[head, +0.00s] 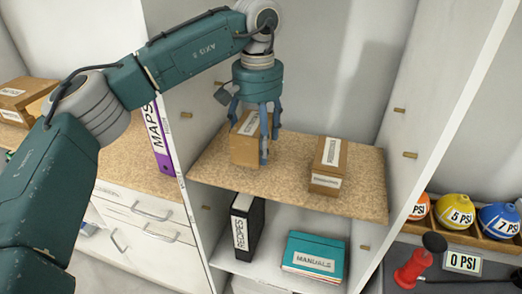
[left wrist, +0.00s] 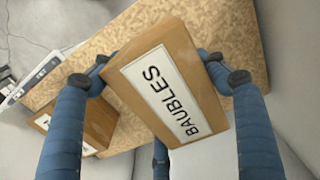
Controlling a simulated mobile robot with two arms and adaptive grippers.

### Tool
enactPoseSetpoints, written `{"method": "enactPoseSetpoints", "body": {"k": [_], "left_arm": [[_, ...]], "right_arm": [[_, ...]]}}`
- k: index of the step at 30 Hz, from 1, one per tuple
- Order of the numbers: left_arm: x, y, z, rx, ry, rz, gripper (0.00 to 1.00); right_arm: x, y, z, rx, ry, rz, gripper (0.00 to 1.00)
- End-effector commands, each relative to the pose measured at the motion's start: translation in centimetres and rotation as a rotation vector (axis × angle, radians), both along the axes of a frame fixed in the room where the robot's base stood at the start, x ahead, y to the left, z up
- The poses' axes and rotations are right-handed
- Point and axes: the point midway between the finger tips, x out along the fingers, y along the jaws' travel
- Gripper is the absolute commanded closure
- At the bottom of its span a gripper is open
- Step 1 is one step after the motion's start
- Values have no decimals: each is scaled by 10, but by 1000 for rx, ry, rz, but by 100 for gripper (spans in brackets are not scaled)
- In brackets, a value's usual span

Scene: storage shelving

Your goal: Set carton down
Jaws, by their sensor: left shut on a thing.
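A brown carton (head: 243,150) with a white label hangs in or stands under my left gripper (head: 251,137) at the shelf's left side. In the left wrist view, this carton (left wrist: 193,62) reads BAUBLES and sits between the blue fingers. My left gripper points down and is shut on it. The carton's base is at or just above the speckled shelf board (head: 285,180); I cannot tell if it touches. A second brown carton (head: 330,157) with white labels stands to the right on the same board. My right gripper is not in view.
White side walls with wooden pegs (head: 409,155) flank the board. Below are a black RECIPES binder (head: 254,220) and teal MANUALS folders (head: 312,247). A purple MAPS binder (head: 161,150) stands left. Free board lies between the two cartons.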

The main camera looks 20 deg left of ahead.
Motion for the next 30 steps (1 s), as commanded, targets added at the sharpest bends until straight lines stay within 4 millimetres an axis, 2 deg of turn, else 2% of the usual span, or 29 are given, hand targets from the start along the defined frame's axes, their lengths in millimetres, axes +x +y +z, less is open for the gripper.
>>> {"method": "enactPoseSetpoints", "body": {"k": [4, 7, 10, 13, 18, 19, 21, 25, 30], "left_arm": [[0, 1, -16, 1, 2, 0, 64], [-1, 1, -30, 1, 2, -1, 64], [0, 0, -36, -1, -1, -1, 64], [0, 0, -36, -1, -2, 0, 64], [0, 0, -39, -1, -1, 0, 64], [0, 0, -39, 0, -1, 0, 22], [0, 0, -39, 0, 0, 0, 8], [0, 0, -39, 0, 0, 0, 7], [0, 0, -38, 0, 0, 0, 7]], "right_arm": [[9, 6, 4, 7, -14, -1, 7], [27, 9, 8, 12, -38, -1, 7], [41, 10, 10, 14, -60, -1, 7], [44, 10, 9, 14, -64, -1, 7], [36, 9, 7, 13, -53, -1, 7], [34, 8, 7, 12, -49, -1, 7], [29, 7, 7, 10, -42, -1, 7], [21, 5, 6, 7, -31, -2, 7], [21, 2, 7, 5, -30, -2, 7]]}}
